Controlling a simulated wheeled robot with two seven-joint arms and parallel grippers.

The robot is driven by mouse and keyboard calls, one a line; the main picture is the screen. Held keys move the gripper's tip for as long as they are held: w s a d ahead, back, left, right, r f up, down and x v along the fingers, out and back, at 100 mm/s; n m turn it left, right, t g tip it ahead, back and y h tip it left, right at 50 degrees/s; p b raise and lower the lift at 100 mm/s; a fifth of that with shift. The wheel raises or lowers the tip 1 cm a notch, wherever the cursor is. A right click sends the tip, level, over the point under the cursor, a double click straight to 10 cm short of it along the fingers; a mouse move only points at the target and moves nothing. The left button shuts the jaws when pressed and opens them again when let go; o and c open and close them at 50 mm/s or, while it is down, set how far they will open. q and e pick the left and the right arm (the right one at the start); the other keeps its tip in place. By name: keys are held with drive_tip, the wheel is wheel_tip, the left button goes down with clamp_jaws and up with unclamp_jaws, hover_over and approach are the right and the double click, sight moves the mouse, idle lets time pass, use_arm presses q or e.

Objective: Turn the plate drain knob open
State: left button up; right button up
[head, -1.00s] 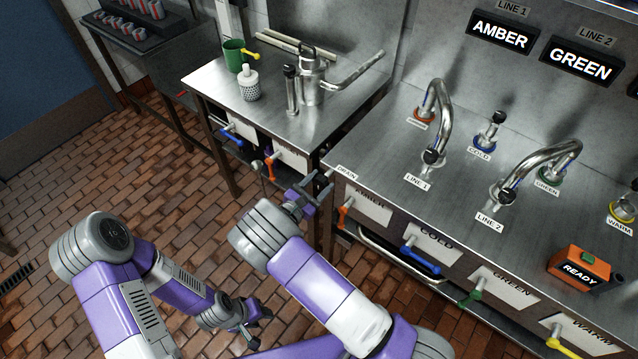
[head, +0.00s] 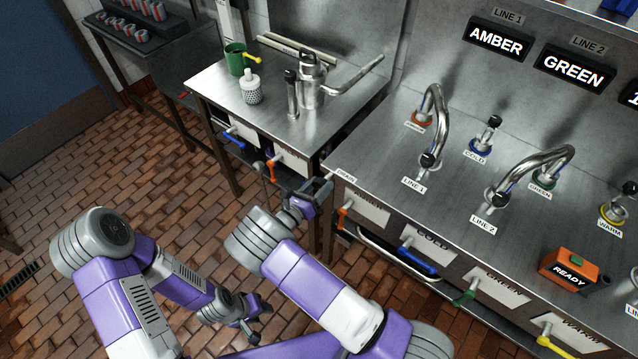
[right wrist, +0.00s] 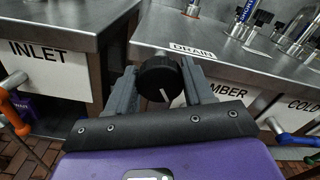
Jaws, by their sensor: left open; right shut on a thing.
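The drain knob (right wrist: 160,76) is a round black knob with a white pointer line in the right wrist view. It sits at the counter's front edge, by the white DRAIN label (right wrist: 192,50). The pointer line points down and slightly right in that view. My right gripper (right wrist: 163,84) is shut on the knob, one grey finger on each side. In the head view my right gripper (head: 322,188) is at the near left corner of the counter and hides the knob. My left gripper (head: 254,322) is open and empty, low over the brick floor.
The steel counter (head: 392,140) carries taps and an orange READY box (head: 573,270). Orange (head: 342,216), blue (head: 418,262), green (head: 464,297) and yellow handles stick out along its front. A second steel table (head: 222,90) with a pitcher (head: 311,82) stands left, across a narrow gap.

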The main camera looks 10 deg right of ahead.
drive_tip(key=n+p, duration=0.1)
drive_tip(key=n, duration=0.4)
drive_tip(key=shift+a+n+p, duration=0.1)
drive_tip(key=shift+n+p, duration=0.25)
drive_tip(key=shift+n, duration=0.05)
drive_tip(key=n+p, duration=0.1)
drive_tip(key=n, duration=0.3)
drive_tip(key=shift+w+n, duration=0.1)
drive_tip(key=shift+n, duration=0.3)
drive_tip(key=o, duration=1)
drive_tip(key=shift+a, duration=0.1)
drive_tip(key=v, duration=0.7)
drive_tip(key=shift+s, duration=0.25)
